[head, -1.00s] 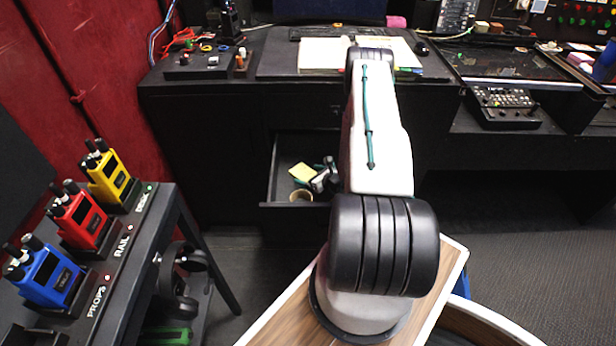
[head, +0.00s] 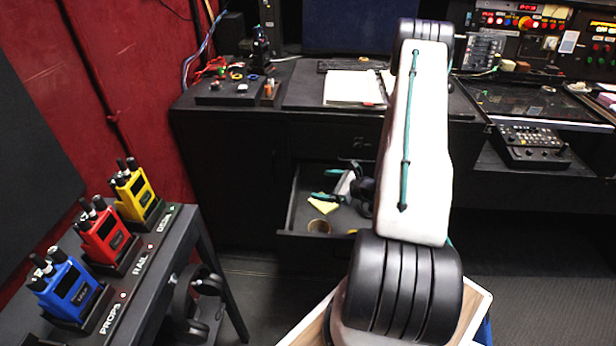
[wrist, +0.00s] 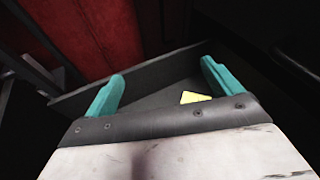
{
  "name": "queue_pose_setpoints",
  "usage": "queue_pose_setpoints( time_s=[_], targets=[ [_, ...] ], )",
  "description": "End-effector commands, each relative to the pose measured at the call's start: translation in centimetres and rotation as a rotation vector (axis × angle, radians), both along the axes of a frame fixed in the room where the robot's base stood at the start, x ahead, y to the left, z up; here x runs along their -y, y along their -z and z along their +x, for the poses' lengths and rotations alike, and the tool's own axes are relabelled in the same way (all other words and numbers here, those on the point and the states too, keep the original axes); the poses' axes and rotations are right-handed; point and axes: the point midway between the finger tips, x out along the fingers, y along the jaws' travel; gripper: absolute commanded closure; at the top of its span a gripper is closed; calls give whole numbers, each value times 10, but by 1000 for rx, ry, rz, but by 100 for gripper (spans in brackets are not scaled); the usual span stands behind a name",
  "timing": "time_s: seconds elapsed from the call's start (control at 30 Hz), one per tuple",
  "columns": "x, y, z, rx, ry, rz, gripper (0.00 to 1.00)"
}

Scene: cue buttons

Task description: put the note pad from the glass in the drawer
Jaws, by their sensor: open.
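The yellow note pad (head: 322,205) lies in the open drawer (head: 288,217) under the desk, partly covered by a finger of my gripper (head: 326,184) in the head view. My gripper is over the drawer with its teal fingers spread apart. In the wrist view, the fingers (wrist: 163,82) are wide open with nothing between their tips. There the note pad (wrist: 193,97) shows just past the palm edge, on the drawer's dark floor (wrist: 160,97), partly hidden by the palm. A dark glass panel (head: 520,99) is set into the desk at right.
A round tan item (head: 319,227) sits near the drawer's front. Blue (head: 68,285), red (head: 104,234) and yellow (head: 134,190) radios stand on a side stand at left. Its PROPS and RAIL lights look red, its DESK light green. An open book (head: 352,88) lies on the desk.

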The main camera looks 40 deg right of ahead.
Motion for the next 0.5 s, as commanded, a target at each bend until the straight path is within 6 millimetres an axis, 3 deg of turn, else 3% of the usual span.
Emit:
queue_pose_setpoints(
  time_s=[0.03, 0.23, 0.37, 0.5],
  targets=[
    [-20, -36, 17, 26, -108, -47, 9],
    [-109, -143, 43, 93, -513, -208, 9],
    [-169, -201, 38, 127, -771, -328, 9],
    [-230, -253, 15, 152, -1037, -468, 9]
  ],
)
